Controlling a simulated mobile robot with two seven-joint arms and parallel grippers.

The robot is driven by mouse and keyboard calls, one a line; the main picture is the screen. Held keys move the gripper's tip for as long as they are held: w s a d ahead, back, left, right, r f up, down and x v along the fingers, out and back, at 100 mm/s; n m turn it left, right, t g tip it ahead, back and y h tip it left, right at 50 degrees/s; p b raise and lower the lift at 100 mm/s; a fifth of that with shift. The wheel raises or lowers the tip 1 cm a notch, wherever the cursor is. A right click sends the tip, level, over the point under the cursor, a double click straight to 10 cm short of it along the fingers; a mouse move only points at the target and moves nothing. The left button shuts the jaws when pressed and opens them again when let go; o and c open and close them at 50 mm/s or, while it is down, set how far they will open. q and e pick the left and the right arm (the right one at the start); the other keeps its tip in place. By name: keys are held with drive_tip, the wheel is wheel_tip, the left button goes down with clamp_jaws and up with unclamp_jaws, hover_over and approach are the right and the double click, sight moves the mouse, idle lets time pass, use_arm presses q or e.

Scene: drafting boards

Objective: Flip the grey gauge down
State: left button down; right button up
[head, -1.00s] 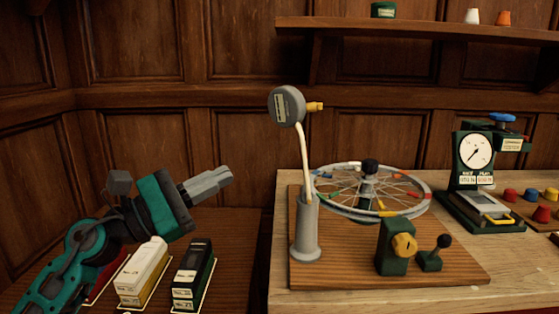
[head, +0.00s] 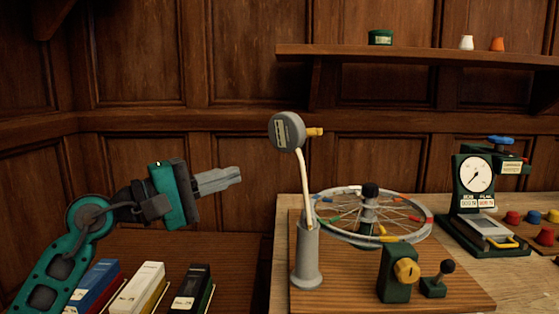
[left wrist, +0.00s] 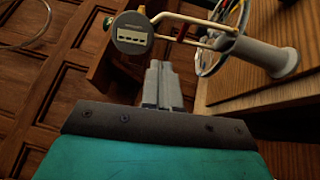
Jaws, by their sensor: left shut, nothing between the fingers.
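The grey gauge (head: 287,132) is a round head with a small display and a yellow tip, raised on a thin pale arm (head: 305,187) from a grey post (head: 307,255). It also shows in the left wrist view (left wrist: 132,33), beyond the fingertips. A spoked wheel (head: 345,235) with coloured marks lies flat just right of the post. My left gripper (head: 238,174) is shut and empty, left of and lower than the gauge, with a gap between them. In the left wrist view its closed fingers (left wrist: 162,66) point toward the gauge. My right gripper is not in view.
A green block with a yellow knob (head: 406,271) and a small lever (head: 445,268) stand in front of the wheel. A dial press (head: 477,185) stands to the right. Boxes (head: 140,288) sit below my left arm. A shelf (head: 420,54) runs above.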

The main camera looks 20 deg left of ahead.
use_arm(q)
drive_tip(key=w+d+r+p, duration=0.1)
drive_tip(key=w+d+p, duration=0.1)
drive_tip(key=w+d, duration=0.3)
drive_tip(key=d, duration=0.3)
drive_tip(key=shift+r, duration=0.15)
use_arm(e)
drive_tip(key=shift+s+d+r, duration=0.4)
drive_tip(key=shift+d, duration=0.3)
use_arm(q)
drive_tip(key=shift+d+r+p, duration=0.1)
drive_tip(key=shift+p, duration=0.3)
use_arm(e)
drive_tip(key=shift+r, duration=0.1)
